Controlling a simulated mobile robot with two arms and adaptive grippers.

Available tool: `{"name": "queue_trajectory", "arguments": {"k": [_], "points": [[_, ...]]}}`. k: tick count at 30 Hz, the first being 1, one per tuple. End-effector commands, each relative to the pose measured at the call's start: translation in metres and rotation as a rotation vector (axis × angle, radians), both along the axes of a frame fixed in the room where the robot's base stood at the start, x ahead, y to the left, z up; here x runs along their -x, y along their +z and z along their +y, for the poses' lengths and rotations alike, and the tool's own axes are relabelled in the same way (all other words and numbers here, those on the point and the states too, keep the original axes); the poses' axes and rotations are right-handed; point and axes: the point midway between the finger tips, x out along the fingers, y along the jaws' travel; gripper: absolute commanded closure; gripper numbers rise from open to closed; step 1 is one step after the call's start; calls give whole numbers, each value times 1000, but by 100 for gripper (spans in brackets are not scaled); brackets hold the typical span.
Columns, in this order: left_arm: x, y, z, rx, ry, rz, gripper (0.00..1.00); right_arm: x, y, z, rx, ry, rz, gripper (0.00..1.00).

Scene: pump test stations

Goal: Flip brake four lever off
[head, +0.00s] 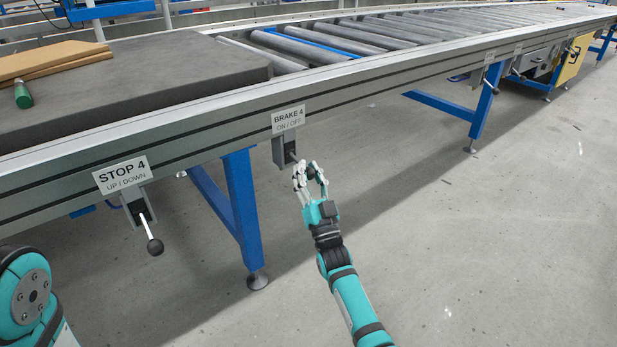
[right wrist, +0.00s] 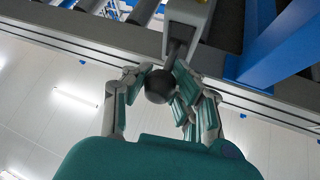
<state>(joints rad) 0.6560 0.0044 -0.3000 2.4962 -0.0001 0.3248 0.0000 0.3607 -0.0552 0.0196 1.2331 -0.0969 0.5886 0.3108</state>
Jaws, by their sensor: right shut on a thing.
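The brake four lever sits in a grey bracket (head: 285,150) under the sign marked BRAKE 4 ON / OFF (head: 288,118), on the side rail of the conveyor. My right gripper (head: 310,172) is at this lever and mostly hides its end in the head view. In the right wrist view the lever's black ball knob (right wrist: 159,86) is between the fingers of my right gripper (right wrist: 165,90), which are shut on it. The lever's shaft runs from the knob into the bracket. My left gripper is not in view.
A STOP 4 lever with a black knob (head: 155,246) hangs to the left on the same rail. A blue conveyor leg (head: 243,205) stands beside the brake bracket. A green cylinder (head: 22,95) and brown boards (head: 50,60) lie on the dark slab above. The floor at right is clear.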

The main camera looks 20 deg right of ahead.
Motion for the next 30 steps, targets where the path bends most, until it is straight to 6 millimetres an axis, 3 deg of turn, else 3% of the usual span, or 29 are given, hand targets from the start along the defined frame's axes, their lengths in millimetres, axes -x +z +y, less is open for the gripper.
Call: {"name": "queue_trajectory", "arguments": {"k": [1,6,30], "points": [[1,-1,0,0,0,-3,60,-1,-16,1,4,0,27,100],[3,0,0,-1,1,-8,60,-3,-22,2,3,2,30,100],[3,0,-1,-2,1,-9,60,-6,-27,4,4,2,32,100]]}}
